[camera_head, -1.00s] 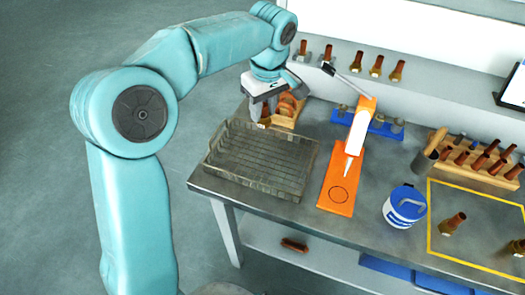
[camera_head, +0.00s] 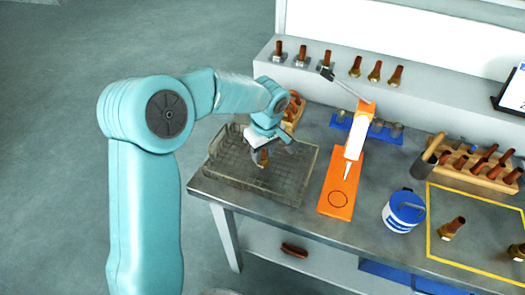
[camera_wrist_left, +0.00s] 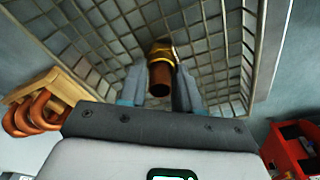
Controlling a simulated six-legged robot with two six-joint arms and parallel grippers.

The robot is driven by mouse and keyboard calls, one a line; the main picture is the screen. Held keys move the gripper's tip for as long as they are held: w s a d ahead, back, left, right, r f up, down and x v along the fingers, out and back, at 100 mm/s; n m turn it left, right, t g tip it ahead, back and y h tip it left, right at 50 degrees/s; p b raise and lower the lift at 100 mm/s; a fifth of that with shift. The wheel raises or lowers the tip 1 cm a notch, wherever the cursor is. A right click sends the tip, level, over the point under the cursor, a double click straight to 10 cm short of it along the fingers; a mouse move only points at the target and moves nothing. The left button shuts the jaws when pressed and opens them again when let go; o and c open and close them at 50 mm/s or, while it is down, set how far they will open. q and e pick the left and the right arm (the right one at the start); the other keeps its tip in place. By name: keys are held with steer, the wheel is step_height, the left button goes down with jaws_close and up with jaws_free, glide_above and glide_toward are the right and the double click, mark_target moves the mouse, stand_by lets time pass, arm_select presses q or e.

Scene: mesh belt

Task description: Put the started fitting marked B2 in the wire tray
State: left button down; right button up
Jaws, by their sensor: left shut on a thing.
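The wire tray (camera_head: 292,182) is a grey mesh basket at the left end of the bench. My left gripper (camera_head: 262,150) is over the inside of the tray, pointing down. It is shut on a fitting (camera_head: 263,160) with a copper-brown tube and a brass-coloured collar. In the left wrist view the fitting (camera_wrist_left: 160,82) sits between the two fingers (camera_wrist_left: 160,75), with the tray mesh (camera_wrist_left: 215,50) behind it. I cannot tell whether the fitting touches the tray floor. No B2 mark is readable. My right gripper is not in view.
An orange stand (camera_head: 337,200) is right of the tray, and a wooden holder with copper bends (camera_head: 292,112) is behind it. A blue-and-white can (camera_head: 404,208), a wooden rack (camera_head: 450,163) and a yellow-outlined area with fittings (camera_head: 453,227) are further right. A shelf with several fittings runs behind.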

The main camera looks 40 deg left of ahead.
mark_target(265, 159)
arm_select(q)
steer(key=shift+f, duration=0.15)
steer(key=c, duration=0.8)
jaws_free()
steer(key=shift+r, duration=0.45)
steer(key=r, duration=0.3)
steer(key=d+r, duration=0.1)
steer(key=r, duration=0.7)
steer(key=shift+s+d+r, duration=0.2)
steer(key=shift+s+r, duration=0.05)
steer(key=shift+s, duration=0.05)
steer(key=shift+w, duration=0.1)
